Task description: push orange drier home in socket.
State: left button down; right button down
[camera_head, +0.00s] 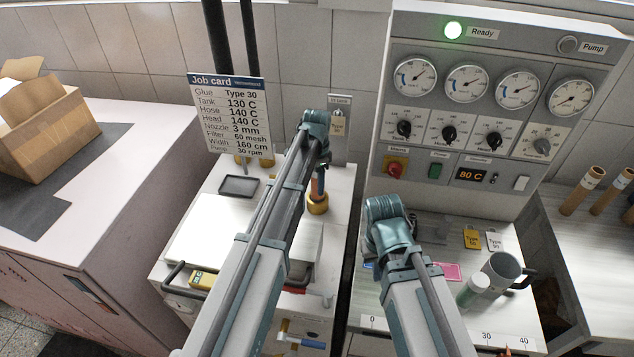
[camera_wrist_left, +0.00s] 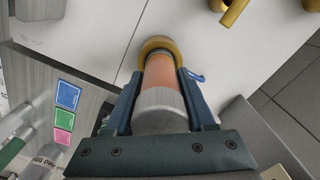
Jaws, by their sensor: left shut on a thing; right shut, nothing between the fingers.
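The orange drier (camera_wrist_left: 160,72) is an upright cylinder with a grey upper end (camera_wrist_left: 161,104). My left gripper (camera_wrist_left: 162,86) is shut on it, one finger on each side. The drier's lower end is at the gold ring-shaped socket (camera_wrist_left: 150,44) on the white cabinet top; how deep it sits cannot be told. In the head view the drier (camera_head: 317,188) shows below my left wrist, with the socket (camera_head: 317,207) under it. My right gripper (camera_head: 388,235) is over the bench below the control panel; its fingers are mostly hidden by my own arm.
The control panel (camera_head: 490,95) shows a lit green Ready lamp and 80 C. A job card (camera_head: 228,112) stands behind the white cabinet, with a dark tray (camera_head: 238,186) nearby.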

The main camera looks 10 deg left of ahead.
pick_arm(q)
jog(key=shift+f+b, duration=0.3)
jog(key=shift+f, duration=0.05)
jog(key=shift+c, duration=0.8)
grip_release()
notch_tip(320, 180, up, 14)
jog(key=p, duration=1.4)
jog(key=shift+f, duration=0.15)
